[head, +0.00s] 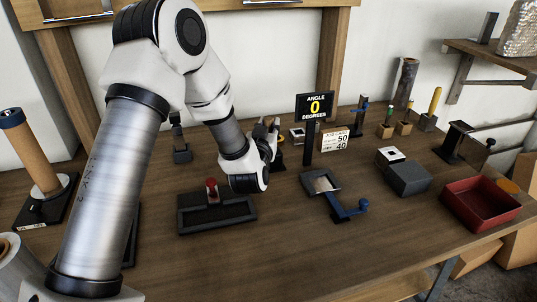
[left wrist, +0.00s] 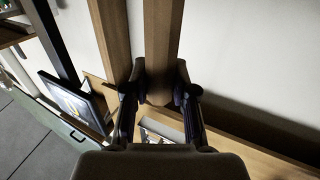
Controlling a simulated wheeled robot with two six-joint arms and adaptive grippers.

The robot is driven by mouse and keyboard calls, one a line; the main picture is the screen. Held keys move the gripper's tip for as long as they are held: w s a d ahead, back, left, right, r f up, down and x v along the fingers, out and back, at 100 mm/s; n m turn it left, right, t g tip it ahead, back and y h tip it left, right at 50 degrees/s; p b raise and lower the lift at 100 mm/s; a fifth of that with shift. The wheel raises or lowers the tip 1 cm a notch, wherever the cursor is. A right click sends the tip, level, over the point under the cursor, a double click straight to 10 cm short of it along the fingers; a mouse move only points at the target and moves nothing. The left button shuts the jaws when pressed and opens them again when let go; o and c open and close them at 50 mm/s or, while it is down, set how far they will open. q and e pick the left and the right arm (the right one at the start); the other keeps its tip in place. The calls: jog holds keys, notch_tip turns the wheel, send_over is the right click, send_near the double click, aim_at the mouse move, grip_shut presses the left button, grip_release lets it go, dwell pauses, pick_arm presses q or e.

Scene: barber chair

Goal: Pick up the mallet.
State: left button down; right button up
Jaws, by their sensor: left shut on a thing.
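My left gripper (head: 268,140) is raised above the middle of the bench, its fingers tilted up and to the right. In the left wrist view its two fingers (left wrist: 160,95) are closed on both sides of a wooden shaft (left wrist: 163,40), which I take to be the mallet's handle. The shaft runs out of the top of that view. No mallet head shows, and the held piece cannot be made out in the head view. My right gripper is not in view.
A dark tray (head: 242,221) with a red-topped piece (head: 212,190) lies below the gripper. To its right stand an angle display (head: 314,104), a blue-handled fixture (head: 349,209), a grey block (head: 409,178) and a red bin (head: 480,205). The front bench middle is clear.

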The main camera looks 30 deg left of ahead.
aim_at(269, 118)
pick_arm(q)
jog(key=shift+r, duration=0.1)
jog(key=shift+r, duration=1.7)
jog(key=s+d+r+p, duration=0.1)
jog(key=s+d+p, duration=0.8)
jog(key=s+p, duration=0.4)
jog(key=shift+d+r+p, duration=0.2)
jog(key=shift+d+p, duration=0.05)
jog(key=shift+p, duration=0.7)
jog(key=shift+w, duration=0.1)
jog(key=c, duration=1.7)
grip_release()
grip_shut()
jog(key=shift+r, duration=0.15)
